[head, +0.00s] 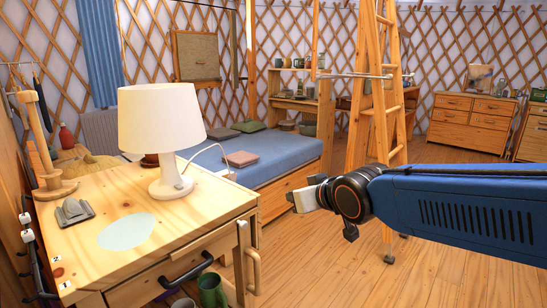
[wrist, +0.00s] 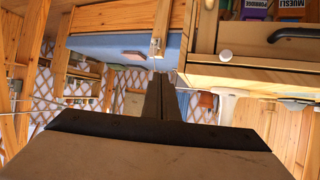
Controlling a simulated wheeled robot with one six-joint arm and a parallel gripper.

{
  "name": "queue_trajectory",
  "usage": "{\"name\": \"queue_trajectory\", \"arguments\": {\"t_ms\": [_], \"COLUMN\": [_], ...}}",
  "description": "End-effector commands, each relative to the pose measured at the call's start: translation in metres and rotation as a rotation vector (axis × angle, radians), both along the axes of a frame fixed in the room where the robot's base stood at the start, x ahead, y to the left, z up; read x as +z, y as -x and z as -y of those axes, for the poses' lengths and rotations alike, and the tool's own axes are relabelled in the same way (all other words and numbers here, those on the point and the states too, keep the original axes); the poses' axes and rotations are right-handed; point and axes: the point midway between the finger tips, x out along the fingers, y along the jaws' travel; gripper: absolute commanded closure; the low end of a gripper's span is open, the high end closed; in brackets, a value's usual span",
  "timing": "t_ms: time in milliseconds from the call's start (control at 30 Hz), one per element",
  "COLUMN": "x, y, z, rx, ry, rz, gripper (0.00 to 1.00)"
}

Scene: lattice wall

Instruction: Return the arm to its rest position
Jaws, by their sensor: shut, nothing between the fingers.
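My arm reaches in from the right edge of the head view, its blue link lying level above the wooden floor. My gripper (head: 303,196) is at its left end, in the air in front of the bed's wooden side and to the right of the bedside cabinet. In the wrist view the two dark fingers of my gripper (wrist: 166,88) are together, with nothing between them.
The wooden cabinet (head: 190,228) at the left carries a white lamp (head: 162,130), a pale round mat (head: 126,231) and a wooden stand (head: 45,150). A blue bed (head: 265,152) and a stepladder (head: 377,100) stand behind. Open floor (head: 340,265) lies below my arm.

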Motion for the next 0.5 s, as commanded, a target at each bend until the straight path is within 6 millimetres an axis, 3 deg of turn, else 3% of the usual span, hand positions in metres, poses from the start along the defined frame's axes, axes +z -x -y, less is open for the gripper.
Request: {"name": "queue_trajectory", "arguments": {"t_ms": [33, 200, 400, 500], "x": [-0.008, -0.042, -0.084, -0.104], "y": [0.009, 0.053, 0.125, 0.164], "z": [0.029, 0.11, 0.185, 0.211], "rx": [-0.046, -0.176, -0.314, -0.372], "ry": [0.018, 0.081, 0.128, 0.141], "rz": [-0.036, -0.184, -0.374, -0.468], "gripper": [1.0, 1.0, 1.0, 1.0]}}
